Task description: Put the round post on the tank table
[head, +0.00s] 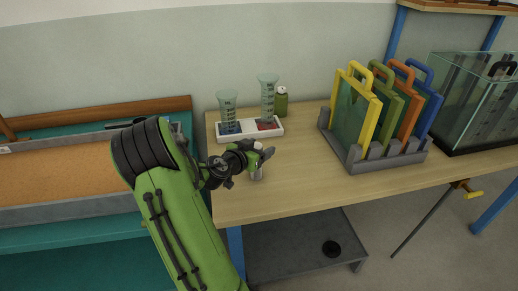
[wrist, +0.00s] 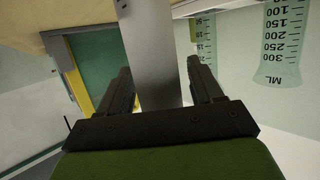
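My gripper (head: 262,156) is over the near left part of the wooden tank table (head: 290,187). A small pale grey piece (head: 257,174), which looks like the round post, shows just below the fingers at the table top. In the wrist view, a plain grey post (wrist: 153,50) rises between the two dark fingers of my gripper (wrist: 160,78). The fingers stand apart, one on each side of the post, with narrow gaps beside it. Whether its foot touches the table is hard to see.
A white tray (head: 277,131) holds two measuring cylinders; a green bottle (head: 281,101) stands behind. A grey rack (head: 353,158) of coloured framed panels and a glass tank (head: 470,100) stand to the right. A teal bench (head: 70,239) lies left. The table's front middle is clear.

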